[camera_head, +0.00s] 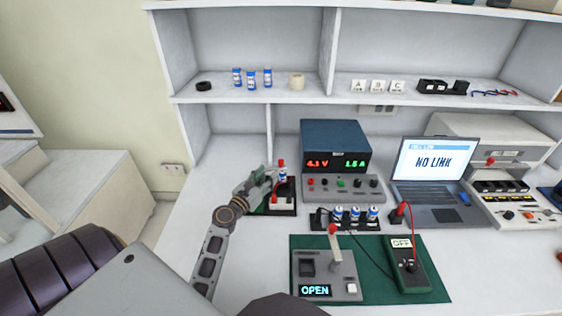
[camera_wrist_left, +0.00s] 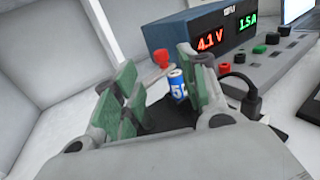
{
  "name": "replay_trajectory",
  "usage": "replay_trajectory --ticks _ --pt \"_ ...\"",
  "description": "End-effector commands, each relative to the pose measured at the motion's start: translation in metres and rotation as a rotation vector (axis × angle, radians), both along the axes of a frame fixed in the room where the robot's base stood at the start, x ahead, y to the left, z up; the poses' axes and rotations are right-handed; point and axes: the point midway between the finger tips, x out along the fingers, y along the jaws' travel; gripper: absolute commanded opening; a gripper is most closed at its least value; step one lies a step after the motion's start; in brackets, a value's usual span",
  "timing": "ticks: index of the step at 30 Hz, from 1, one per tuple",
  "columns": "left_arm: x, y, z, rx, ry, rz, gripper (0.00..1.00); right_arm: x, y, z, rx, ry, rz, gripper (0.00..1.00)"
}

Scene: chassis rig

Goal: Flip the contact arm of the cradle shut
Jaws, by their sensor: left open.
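A dark cradle (camera_head: 291,211) stands left of the power supply. A blue-and-white cell (camera_head: 282,175) shows upright there, with a red knob (camera_head: 282,163) just above it in the head view. In the left wrist view the cell (camera_wrist_left: 177,84) and red knob (camera_wrist_left: 161,58) appear between and beyond my fingers. My right gripper is out of view.
The power supply (camera_head: 336,147) stands close behind and right. A holder with several cells (camera_head: 354,225) lies right. A grey device reading OPEN (camera_head: 340,278), with a red-knobbed lever (camera_head: 334,240), and a meter (camera_head: 407,262) rest on the green mat (camera_head: 440,288). The table left of the mat is clear.

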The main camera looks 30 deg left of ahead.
Motion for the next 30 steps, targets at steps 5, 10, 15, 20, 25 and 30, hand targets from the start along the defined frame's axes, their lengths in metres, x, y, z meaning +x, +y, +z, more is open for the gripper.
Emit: replay_trajectory --ticks 5,10,15,20,25,30 --pt "0.016 0.001 0.000 -0.001 -0.001 0.000 0.42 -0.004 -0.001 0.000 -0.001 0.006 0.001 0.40" --pt "0.030 0.001 0.000 0.001 0.000 0.000 0.42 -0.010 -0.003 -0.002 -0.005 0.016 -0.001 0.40" --pt "0.045 0.002 0.000 0.000 0.000 0.000 0.42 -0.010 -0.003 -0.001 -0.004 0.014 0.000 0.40" --pt "0.059 0.002 0.000 -0.001 -0.001 0.000 0.42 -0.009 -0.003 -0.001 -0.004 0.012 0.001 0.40" --pt "0.073 0.002 0.000 0.001 -0.001 0.000 0.42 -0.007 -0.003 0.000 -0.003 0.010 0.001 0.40" --pt "0.088 0.003 0.000 0.001 -0.001 0.000 0.42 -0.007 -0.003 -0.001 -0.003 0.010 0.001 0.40"
